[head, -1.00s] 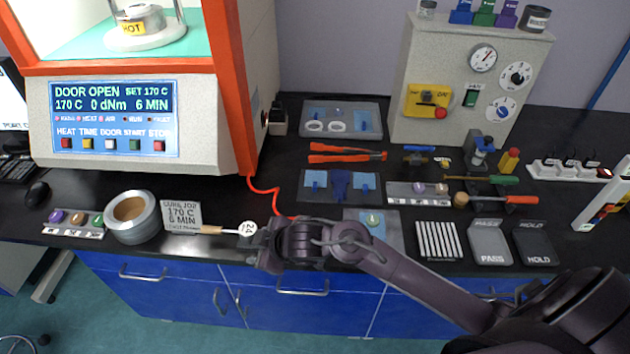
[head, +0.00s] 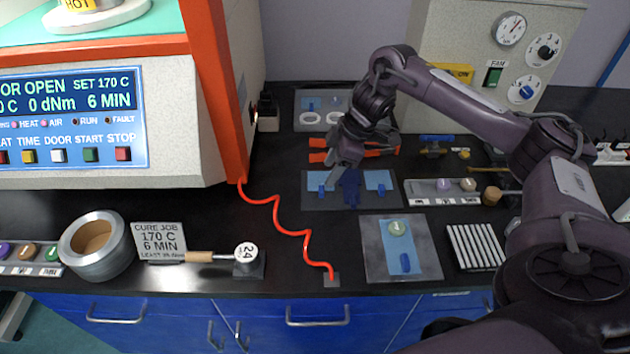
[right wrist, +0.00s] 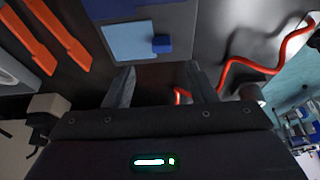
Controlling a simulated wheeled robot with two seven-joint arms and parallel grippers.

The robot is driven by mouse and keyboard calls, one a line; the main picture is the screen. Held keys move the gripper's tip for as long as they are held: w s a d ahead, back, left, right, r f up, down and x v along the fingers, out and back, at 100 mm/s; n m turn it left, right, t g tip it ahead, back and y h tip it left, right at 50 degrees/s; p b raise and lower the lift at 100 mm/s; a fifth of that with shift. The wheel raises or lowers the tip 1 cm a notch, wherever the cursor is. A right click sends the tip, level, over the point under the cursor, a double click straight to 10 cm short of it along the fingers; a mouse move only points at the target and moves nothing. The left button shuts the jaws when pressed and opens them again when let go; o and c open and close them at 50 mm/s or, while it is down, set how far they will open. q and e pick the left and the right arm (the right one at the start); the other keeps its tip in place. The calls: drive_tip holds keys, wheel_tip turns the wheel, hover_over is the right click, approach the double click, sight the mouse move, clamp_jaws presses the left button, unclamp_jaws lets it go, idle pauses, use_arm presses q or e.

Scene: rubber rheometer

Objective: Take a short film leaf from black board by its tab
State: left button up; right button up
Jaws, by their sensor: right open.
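The black board (head: 315,204) lies flat on the bench and appears dark grey. It bears a left light-blue film leaf (head: 317,177) with a small blue tab (head: 321,190), and a right leaf (head: 376,177) with its own tab (head: 381,190). A dark blue piece (head: 351,187) lies between them. My right gripper (head: 336,174) is over the board's left part, near the left leaf. In the right wrist view, the open, empty fingers (right wrist: 162,86) point toward a leaf (right wrist: 128,40) and its tab (right wrist: 162,44), apart from them.
Orange-handled tongs (head: 318,157) lie just behind the board. A grey plate (head: 374,262) with a longer film stands in front, right. A red coiled cord (head: 276,213) runs at the left, beside the large machine. The bench just in front of the board is clear.

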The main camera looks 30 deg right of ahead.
sight(321, 188)
drive_tip(key=f, duration=0.1)
drive_tip(key=a+f, duration=0.1)
drive_tip(key=f, duration=0.1)
drive_tip(key=shift+s+p, duration=0.1)
drive_tip(key=shift+p, duration=0.3)
drive_tip(key=x, duration=0.2)
drive_tip(key=shift+f, duration=0.25)
drive_tip(key=shift+w+a+f, duration=0.1)
drive_tip(key=shift+w+f, duration=0.1)
use_arm(q)
drive_tip(key=shift+g, duration=0.3)
drive_tip(key=s, duration=0.4)
drive_tip(key=shift+s+a+r, duration=0.1)
drive_tip(key=shift+s+r, duration=0.05)
drive_tip(key=shift+r, duration=0.2)
use_arm(e)
drive_tip(key=c, duration=1.1)
